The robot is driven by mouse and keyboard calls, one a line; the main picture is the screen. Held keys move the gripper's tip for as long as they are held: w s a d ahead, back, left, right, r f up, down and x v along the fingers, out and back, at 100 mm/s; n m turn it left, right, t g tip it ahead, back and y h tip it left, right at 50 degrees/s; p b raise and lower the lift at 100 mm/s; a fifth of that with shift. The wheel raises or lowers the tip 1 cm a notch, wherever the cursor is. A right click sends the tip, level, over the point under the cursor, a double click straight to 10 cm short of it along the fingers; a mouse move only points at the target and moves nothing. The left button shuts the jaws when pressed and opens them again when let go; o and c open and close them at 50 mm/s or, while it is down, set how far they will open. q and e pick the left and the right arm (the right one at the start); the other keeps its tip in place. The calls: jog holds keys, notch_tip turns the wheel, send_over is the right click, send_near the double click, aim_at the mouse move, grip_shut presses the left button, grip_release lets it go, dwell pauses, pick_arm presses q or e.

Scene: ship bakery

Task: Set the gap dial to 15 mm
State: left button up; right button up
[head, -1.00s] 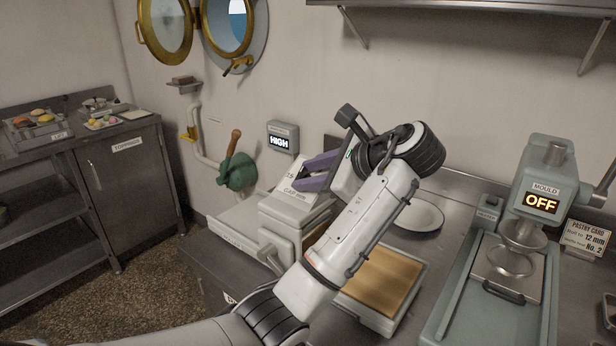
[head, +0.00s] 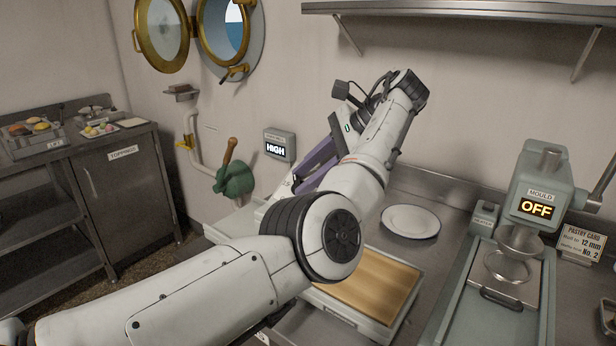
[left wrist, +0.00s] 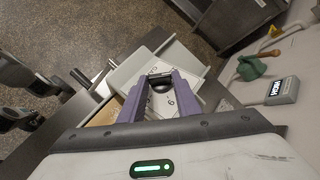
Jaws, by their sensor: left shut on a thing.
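My left gripper (head: 304,180) reaches over the pale dough sheeter (head: 232,226), which my arm largely covers in the head view. In the left wrist view its two purple fingers (left wrist: 160,88) are shut on the dark gap dial knob (left wrist: 160,80). The knob sits on a white dial face (left wrist: 178,104) with a few printed digits. The fingers hide part of the face, and I cannot read the dial's setting. My right gripper is not in view.
A board (head: 372,288), a white plate (head: 410,221) and a mould press (head: 540,180) reading OFF stand right. A pastry card (head: 582,243) reads 12 mm, No. 2. A toppings counter (head: 125,170) is left.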

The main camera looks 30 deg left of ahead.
pick_arm(q)
jog(key=shift+s+a, duration=0.1)
jog(key=shift+a, duration=0.05)
dwell(0.3)
jog(key=o, duration=1)
jog(key=shift+a, duration=0.1)
jog(key=shift+o, duration=0.2)
